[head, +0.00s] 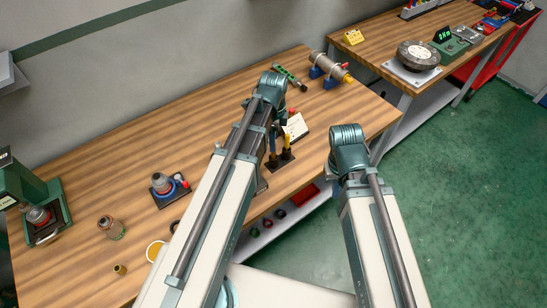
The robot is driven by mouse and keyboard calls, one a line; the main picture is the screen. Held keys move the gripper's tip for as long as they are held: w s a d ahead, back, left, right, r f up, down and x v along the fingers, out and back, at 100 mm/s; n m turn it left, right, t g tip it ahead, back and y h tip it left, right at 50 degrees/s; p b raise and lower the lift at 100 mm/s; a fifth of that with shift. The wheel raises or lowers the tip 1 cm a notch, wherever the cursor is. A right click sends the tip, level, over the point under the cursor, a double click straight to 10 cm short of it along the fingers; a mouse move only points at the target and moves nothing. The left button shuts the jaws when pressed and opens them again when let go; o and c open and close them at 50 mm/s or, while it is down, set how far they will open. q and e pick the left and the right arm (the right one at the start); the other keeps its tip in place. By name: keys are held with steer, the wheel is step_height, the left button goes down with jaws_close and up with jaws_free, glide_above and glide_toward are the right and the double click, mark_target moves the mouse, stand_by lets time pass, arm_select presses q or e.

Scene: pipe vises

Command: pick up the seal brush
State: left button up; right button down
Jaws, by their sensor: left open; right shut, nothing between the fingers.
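A small dark stand (281,161) near the table's front edge, right of my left arm, holds upright tools. One has a yellow handle (287,142) and another beside it is dark blue (272,141). I cannot tell for sure which of them is the seal brush. A white card (296,127) stands just behind them. My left arm crosses the table and hides part of the area left of the stand. My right arm is off the table's front edge. Both arms' raised elbows show, but their gripper fingers are hidden behind the arms.
A pipe vise with a pipe (325,68) and a green tool (290,78) are at the back. A dark base with a round fitting (163,184), a jar (111,227), a yellow-filled dish (155,250) and a green press (38,205) are at left. A second bench (386,58) stands right.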

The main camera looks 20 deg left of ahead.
arm_select(q)
steer(key=b, duration=0.5)
glide_above(273, 159)
steer(key=shift+w+f, duration=0.2)
steer(key=shift+f, duration=1.1)
steer(key=shift+w+f, duration=0.15)
steer(key=shift+f, duration=1.15)
steer(key=shift+r, duration=0.1)
jaws_close()
